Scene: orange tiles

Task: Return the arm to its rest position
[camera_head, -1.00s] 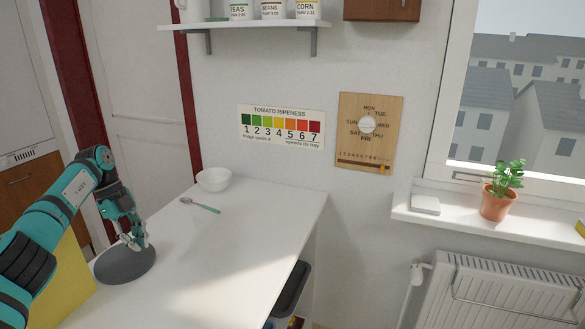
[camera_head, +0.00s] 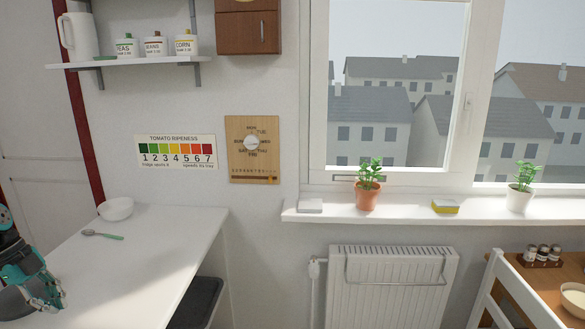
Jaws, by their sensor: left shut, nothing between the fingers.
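My left gripper (camera_head: 52,303) is at the lower left of the head view, at the left part of the white counter (camera_head: 150,260). It is shut and holds nothing. It is beside a dark round disc (camera_head: 14,303), which my arm partly hides. I cannot tell whether the fingers touch the disc. Most of my left arm is cut off by the left edge of the picture. My right gripper is not in view.
A white bowl (camera_head: 116,208) and a green-handled spoon (camera_head: 102,235) lie at the counter's back. A radiator (camera_head: 390,285), a white chair (camera_head: 520,290) and a wooden table (camera_head: 555,280) are at right.

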